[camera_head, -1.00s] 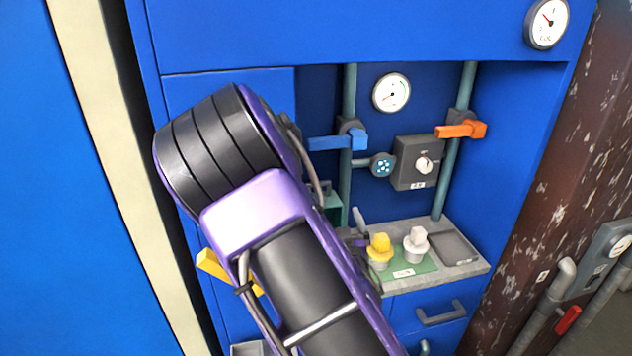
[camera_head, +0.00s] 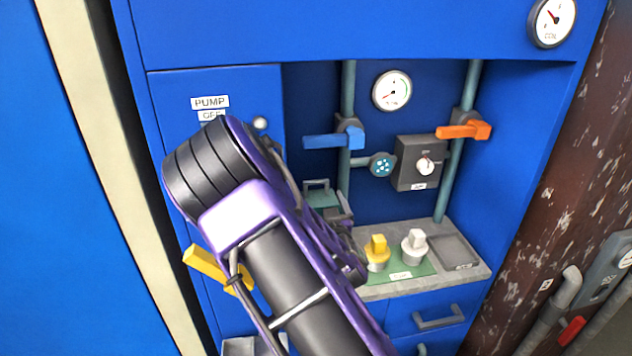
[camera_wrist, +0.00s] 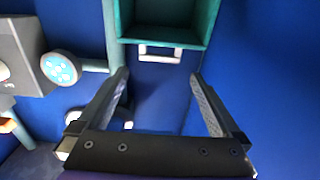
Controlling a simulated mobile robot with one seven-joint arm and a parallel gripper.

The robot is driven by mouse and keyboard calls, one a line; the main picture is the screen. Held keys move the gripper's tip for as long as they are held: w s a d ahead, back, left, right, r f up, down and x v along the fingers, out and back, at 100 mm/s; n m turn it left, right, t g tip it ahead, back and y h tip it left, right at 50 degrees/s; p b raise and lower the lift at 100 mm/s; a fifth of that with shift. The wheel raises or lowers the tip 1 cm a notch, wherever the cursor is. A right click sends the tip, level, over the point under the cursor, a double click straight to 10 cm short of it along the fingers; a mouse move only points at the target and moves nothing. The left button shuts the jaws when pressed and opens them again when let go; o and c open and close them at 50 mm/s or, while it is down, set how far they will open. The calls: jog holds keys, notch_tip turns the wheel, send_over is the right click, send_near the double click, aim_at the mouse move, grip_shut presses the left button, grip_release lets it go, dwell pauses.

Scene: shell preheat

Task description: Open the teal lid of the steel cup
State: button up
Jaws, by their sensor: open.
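A teal box-like part (camera_head: 322,198) with a grey bar handle (camera_head: 318,184) stands at the back of the recess, partly hidden behind my arm. In the wrist view the teal part (camera_wrist: 165,18) shows at the top edge as a hollow with walls, and a pale bar (camera_wrist: 160,51) sits at its near edge. I cannot tell whether this is the lid, and no steel cup can be made out. My gripper (camera_wrist: 160,78) is open and empty, its fingers apart and pointing towards the teal part without touching it.
A teal pipe (camera_head: 347,90) with a blue lever (camera_head: 335,138) stands near the gripper. A dotted round fitting (camera_head: 382,165) and a grey switch box (camera_head: 416,162) are to the right. Yellow (camera_head: 377,254) and white (camera_head: 415,247) knobbed pieces stand on the grey shelf.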

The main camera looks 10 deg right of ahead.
aim_at(317, 183)
jog(key=w, duration=0.9)
jog(key=shift+s, duration=0.1)
grip_shut()
